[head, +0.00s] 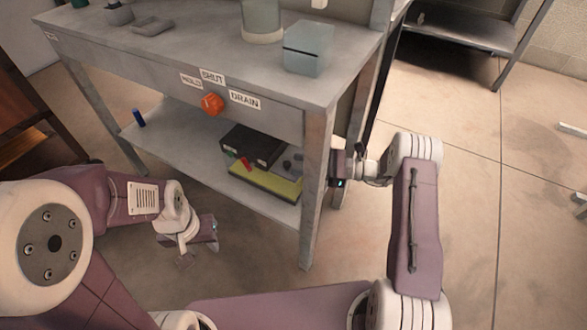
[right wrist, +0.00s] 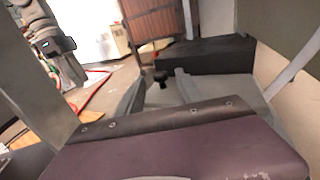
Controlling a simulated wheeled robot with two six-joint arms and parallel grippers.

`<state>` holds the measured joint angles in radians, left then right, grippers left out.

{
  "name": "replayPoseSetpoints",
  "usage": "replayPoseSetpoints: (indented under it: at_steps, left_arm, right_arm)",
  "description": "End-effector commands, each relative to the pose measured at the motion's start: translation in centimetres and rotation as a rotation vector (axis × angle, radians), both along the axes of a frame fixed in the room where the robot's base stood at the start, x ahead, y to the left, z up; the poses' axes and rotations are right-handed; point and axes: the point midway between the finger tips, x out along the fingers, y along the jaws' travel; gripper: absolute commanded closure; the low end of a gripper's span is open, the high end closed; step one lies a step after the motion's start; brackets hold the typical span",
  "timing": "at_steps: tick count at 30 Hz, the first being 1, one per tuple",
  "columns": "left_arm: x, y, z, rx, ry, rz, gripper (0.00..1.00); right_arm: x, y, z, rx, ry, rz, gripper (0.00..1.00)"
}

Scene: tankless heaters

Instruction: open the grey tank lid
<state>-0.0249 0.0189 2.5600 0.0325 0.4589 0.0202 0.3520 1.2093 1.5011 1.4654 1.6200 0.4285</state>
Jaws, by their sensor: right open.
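A blue-grey box-shaped tank (head: 308,48) stands on the table top near its right corner in the head view. My right gripper (head: 340,168) is beside the table's right legs, below the table top and apart from the tank. In the right wrist view its fingers (right wrist: 158,88) are apart with nothing seen held. My left gripper (head: 187,252) hangs low in front of the table, away from the tank; its fingers are too unclear to tell their opening.
The grey metal table (head: 170,60) has an orange knob (head: 212,103) at its front, labelled HOLD, SHUT and DRAIN. A glass cylinder (head: 262,20) stands left of the tank. Black boxes (head: 252,145) sit on the lower shelf.

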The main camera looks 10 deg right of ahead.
Motion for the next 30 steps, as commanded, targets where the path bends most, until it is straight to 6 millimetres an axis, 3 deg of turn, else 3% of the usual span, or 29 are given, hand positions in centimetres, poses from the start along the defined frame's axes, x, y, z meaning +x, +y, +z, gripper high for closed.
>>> replayPoseSetpoints:
  at_steps: [1,5,13,18,30]
  left_arm:
    - [0.0,0.0,-0.9,0.0,0.0,0.0,0.64]
    - [0.0,0.0,-1.3,0.0,0.0,0.0,0.64]
    - [0.0,0.0,-1.2,0.0,0.0,0.0,0.64]
    - [0.0,0.0,-1.2,0.0,0.0,0.0,0.64]
    - [0.0,0.0,-1.2,0.0,0.0,0.0,0.64]
  right_arm:
    - [0.1,0.8,-0.4,0.0,-0.001,0.004,0.58]
    - [0.5,2.0,-0.2,-0.001,0.0,0.002,0.58]
    - [0.5,2.2,0.0,-0.001,0.0,0.0,0.58]
    - [0.5,2.2,0.0,-0.001,0.0,0.0,1.0]
    - [0.5,2.2,0.0,-0.001,0.0,0.0,1.0]
